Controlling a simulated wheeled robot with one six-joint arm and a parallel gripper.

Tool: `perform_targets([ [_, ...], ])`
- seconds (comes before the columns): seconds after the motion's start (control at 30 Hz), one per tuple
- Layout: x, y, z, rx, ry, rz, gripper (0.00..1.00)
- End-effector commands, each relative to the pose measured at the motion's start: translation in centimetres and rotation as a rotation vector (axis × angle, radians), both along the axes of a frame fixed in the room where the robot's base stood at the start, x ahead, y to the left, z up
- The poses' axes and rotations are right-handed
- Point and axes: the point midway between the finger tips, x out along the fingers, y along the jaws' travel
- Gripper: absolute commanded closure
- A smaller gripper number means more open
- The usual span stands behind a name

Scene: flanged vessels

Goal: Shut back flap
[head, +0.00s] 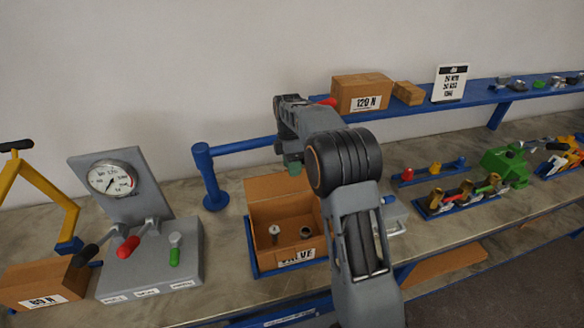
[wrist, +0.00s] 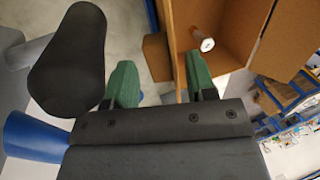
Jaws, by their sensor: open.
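An open cardboard box (head: 285,250) with a partly hidden label on its front stands on the bench in the head view. Its back flap (head: 272,187) stands up along the far edge. A pale pin-like part (head: 274,233) and a small dark ring (head: 305,232) are inside. My gripper (head: 293,168) is just behind and above the flap; my arm hides part of the box's right side. In the wrist view my gripper (wrist: 161,75) has its two green fingers apart, with nothing clearly between them. The box (wrist: 245,25) is beyond the fingers at upper right there.
A grey gauge panel with levers (head: 150,255) stands left of the box. A blue post (head: 211,178) with a rail is behind it. A raised blue shelf (head: 420,105) carries a carton marked 120 N (head: 362,94). Blue trays with fittings (head: 455,195) lie to the right.

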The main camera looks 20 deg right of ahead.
Motion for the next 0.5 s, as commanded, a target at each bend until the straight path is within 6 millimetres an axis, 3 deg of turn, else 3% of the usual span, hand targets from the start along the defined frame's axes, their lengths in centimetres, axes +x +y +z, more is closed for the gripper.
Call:
perform_targets([
  [0.43, -0.23, -0.02, -0.8, 0.0, 0.0, -0.001, 0.49],
  [0.5, -0.23, -0.02, -0.8, 0.0, 0.0, -0.001, 0.54],
])
